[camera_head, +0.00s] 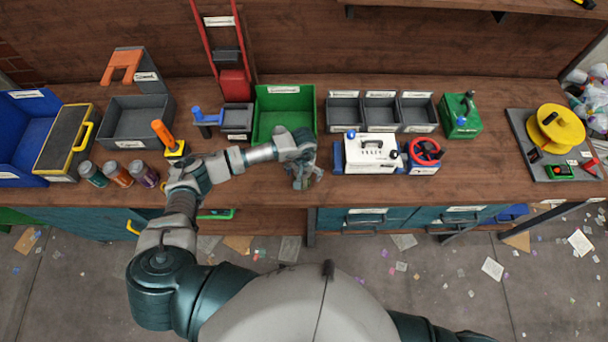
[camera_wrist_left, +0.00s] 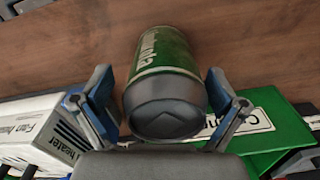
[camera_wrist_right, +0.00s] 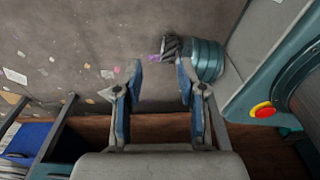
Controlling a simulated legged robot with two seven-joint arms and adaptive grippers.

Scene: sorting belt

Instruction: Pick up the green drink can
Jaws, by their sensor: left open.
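The green drink can (camera_wrist_left: 172,65) with white lettering and a grey end lies between the two spread fingers of my left gripper (camera_wrist_left: 160,95) in the left wrist view. The fingers stand on either side of it, and gaps show beside the can. In the head view, my left gripper (camera_head: 304,178) points down at the front edge of the workbench, and I cannot make out the can beneath it. My right gripper (camera_wrist_right: 158,80) is open and empty over the floor in the right wrist view; it does not show in the head view.
A green bin (camera_head: 284,92) stands behind my left gripper on the workbench (camera_head: 260,183). A white heater box (camera_head: 372,153) is close on its right. Grey bins (camera_head: 381,113) stand farther back. Several jars (camera_head: 117,173) and an orange-handled tool (camera_head: 165,137) are to the left.

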